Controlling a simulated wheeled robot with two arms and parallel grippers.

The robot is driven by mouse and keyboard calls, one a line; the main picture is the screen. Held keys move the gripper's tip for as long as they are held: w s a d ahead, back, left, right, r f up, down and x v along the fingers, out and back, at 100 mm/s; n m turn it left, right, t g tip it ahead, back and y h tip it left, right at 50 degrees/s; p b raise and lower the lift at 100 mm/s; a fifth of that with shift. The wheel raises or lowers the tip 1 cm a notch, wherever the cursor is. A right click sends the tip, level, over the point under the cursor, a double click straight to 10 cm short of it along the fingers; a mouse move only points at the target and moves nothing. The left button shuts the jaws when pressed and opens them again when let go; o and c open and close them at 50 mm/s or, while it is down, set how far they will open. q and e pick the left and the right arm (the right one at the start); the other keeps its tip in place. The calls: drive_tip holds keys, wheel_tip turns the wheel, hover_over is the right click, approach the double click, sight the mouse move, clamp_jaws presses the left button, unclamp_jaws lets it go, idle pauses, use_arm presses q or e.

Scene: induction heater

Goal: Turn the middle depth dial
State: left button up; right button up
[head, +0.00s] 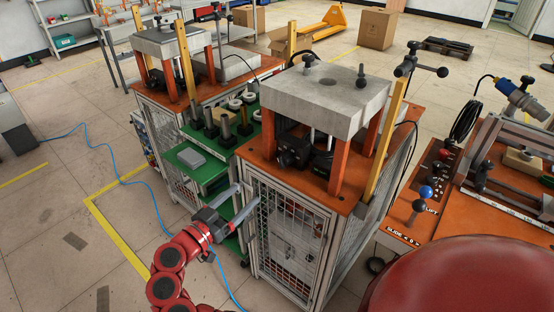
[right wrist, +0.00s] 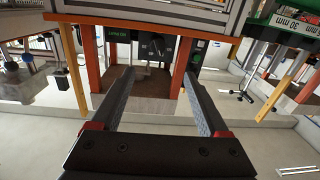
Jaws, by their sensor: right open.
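A black box (head: 293,150) with a round knob on its front stands on the orange top of the nearer press, between its orange legs. I take this knob as the dial; its markings cannot be read. In the right wrist view, which looks upside down, the black box (right wrist: 135,37) and a dark knob (right wrist: 155,46) show beyond the fingers. My right gripper (head: 246,197) is open and empty, in front of the press's mesh cabinet and below the box, apart from the knob. Its spread fingers also show in the right wrist view (right wrist: 158,72). My left gripper is not in view.
A second press (head: 172,42) stands behind left. A green shelf rack (head: 245,130) with several metal cylinders stands between them. At the right is an orange bench (head: 440,215) with ball-topped levers. A blue cable (head: 150,190) lies on open floor at the left.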

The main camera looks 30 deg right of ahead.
sight(280, 163)
drive_tip(key=p+x, duration=0.1)
drive_tip(key=x, duration=0.4)
drive_tip(key=p+x, duration=0.1)
drive_tip(key=x, duration=0.5)
drive_tip(key=p+x, duration=0.1)
drive_tip(key=x, duration=0.5)
drive_tip(key=shift+s+d+r, duration=0.15)
drive_tip(key=shift+s+d, duration=0.05)
drive_tip(key=shift+d, duration=0.15)
drive_tip(key=shift+c, duration=0.2)
clamp_jaws()
